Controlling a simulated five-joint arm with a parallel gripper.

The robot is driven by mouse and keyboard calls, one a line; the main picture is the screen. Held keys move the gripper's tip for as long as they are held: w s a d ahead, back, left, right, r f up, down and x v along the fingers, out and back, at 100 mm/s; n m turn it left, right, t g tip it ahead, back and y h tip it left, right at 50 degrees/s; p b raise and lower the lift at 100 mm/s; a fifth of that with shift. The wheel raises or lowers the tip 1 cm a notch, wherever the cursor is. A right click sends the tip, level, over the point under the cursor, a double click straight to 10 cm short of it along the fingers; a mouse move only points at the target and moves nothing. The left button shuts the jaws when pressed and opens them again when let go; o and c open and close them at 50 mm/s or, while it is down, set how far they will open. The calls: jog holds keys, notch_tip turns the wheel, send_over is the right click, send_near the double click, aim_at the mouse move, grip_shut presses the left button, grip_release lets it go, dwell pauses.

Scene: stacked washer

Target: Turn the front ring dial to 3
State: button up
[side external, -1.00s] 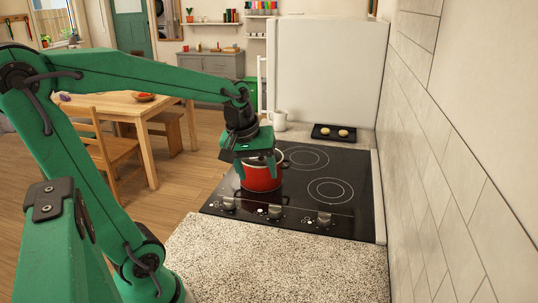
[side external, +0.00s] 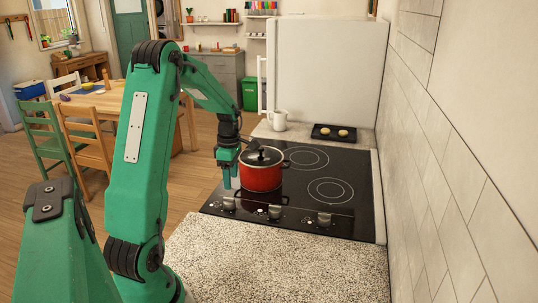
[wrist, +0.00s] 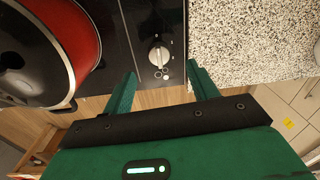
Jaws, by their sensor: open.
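Silver dials stand along the near edge of the black cooktop (side external: 300,217): a left one (side external: 228,203), a middle one (side external: 275,211) and a right one (side external: 323,219). I cannot tell which is the front ring dial. In the wrist view one dial (wrist: 158,56), apparently the left one, lies ahead of the gap between my fingers, its bar roughly vertical. Its marks are too small to read. My gripper (wrist: 163,71) is open and empty; in the side view it (side external: 229,178) hangs above the cooktop's left edge, left of the red pot (side external: 261,176).
The pot with a dark lid stands close to my gripper and also fills the left of the wrist view (wrist: 82,55). A speckled counter (side external: 270,265) is in front. A white mug (side external: 280,120) and a black tray (side external: 334,132) with two round items are behind.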

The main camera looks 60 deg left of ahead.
aim_at(229, 202)
jog(key=shift+s+a+f+n, duration=0.25)
jog(key=shift+a+f+n, duration=0.35)
jog(key=shift+a, duration=0.05)
jog(key=shift+f, duration=0.1)
jog(key=shift+s+d+f, duration=0.1)
jog(key=shift+d+f, duration=0.05)
jog(key=shift+f, duration=1.75)
jog(key=shift+s+d+f, duration=0.1)
jog(key=shift+f, duration=1.8)
jog(key=c, duration=1)
